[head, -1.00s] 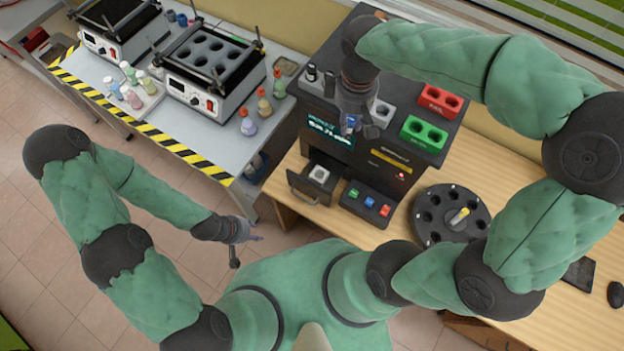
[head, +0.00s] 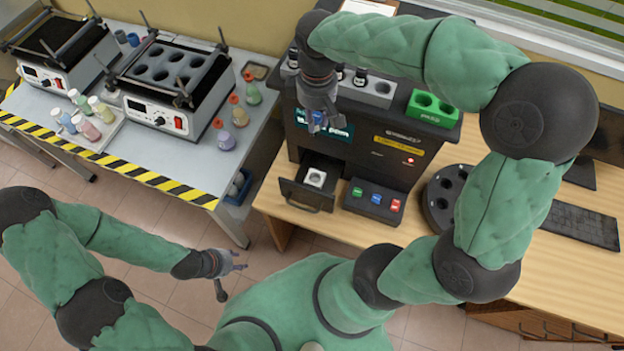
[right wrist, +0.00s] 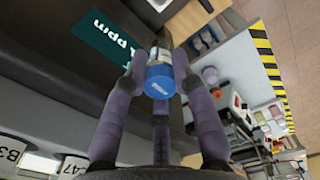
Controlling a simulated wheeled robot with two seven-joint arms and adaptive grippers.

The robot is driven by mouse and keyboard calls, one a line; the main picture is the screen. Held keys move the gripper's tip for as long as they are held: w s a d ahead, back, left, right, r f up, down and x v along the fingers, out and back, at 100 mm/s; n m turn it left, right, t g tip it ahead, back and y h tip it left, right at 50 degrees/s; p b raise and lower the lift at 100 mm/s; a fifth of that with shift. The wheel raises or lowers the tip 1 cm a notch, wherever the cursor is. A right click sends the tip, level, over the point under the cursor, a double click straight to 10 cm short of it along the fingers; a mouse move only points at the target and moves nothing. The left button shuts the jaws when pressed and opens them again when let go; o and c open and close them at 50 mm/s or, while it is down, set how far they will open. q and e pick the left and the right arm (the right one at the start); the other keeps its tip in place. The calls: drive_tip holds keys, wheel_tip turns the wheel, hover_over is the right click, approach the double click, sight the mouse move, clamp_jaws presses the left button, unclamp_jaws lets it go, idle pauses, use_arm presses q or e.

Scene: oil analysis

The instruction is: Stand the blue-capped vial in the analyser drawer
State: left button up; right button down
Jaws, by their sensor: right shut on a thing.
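The blue-capped vial (right wrist: 160,82) is between the fingers of my right gripper (head: 320,112), which is shut on it. In the right wrist view its blue cap faces the camera and its body is partly hidden. In the head view the gripper hangs in front of the dark analyser (head: 372,148), above and apart from its open drawer (head: 300,196). A white holder with one round hole (head: 315,178) sits in the drawer, with nothing seen in it. My left gripper (head: 238,268) is open and empty over the floor, left of my body.
A button panel (head: 376,200) stands right of the drawer. A green block (head: 432,108) and a grey block with dark-capped vials (head: 375,92) are on the analyser. A dark carousel (head: 440,200) is at right.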

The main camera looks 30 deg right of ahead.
drive_tip(key=shift+f+b, duration=3.75)
drive_tip(key=shift+f, duration=9.85)
drive_tip(key=shift+f, duration=0.15)
drive_tip(key=c, duration=1)
unclamp_jaws()
wheel_tip(320, 180, up, 12)
drive_tip(key=p, duration=0.4)
